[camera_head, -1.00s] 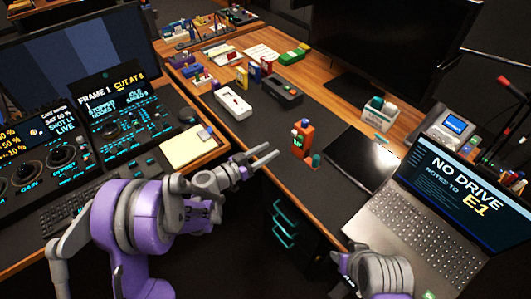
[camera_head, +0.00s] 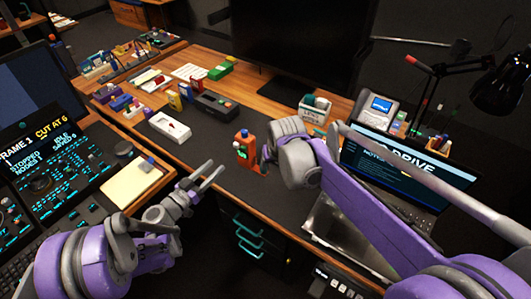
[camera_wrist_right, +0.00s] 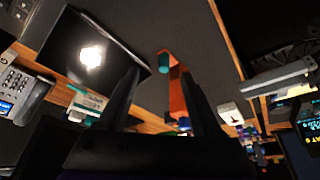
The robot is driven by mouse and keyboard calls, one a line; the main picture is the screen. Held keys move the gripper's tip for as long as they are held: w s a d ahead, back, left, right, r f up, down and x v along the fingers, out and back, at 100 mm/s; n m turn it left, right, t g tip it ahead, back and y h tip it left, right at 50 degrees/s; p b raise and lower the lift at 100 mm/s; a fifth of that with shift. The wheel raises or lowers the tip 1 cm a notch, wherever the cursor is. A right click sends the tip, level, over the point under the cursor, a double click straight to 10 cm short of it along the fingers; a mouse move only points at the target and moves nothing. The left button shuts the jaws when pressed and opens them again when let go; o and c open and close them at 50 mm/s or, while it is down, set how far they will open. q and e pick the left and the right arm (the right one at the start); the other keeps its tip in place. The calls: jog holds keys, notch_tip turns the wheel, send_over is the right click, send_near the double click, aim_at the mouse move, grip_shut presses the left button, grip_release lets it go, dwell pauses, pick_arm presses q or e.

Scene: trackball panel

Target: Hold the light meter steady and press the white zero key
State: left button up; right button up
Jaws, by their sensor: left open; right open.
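An orange handheld device (camera_head: 243,152), which looks like the light meter, stands upright on the dark desk mat, with a dark blue part on top and teal parts. I cannot make out its white zero key.
A white device (camera_head: 170,127) and a dark box-shaped device (camera_head: 215,106) lie behind on the mat. A laptop (camera_head: 385,165) is at the right, partly behind my right arm. A large monitor (camera_head: 300,45) stands at the back. The mat between my left gripper and the device is clear.

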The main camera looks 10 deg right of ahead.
aim_at(253, 154)
jog(key=w+f, duration=0.3)
jog(key=f, duration=0.1)
jog(key=w+f, duration=0.4)
jog(key=w+a+f, duration=0.1)
jog(key=w+f, duration=0.2)
jog(key=f, duration=0.1)
jog(key=shift+w+f, duration=0.1)
jog(key=shift+w, duration=0.15)
grip_shut()
pick_arm(q)
grip_shut()
dwell(1.8)
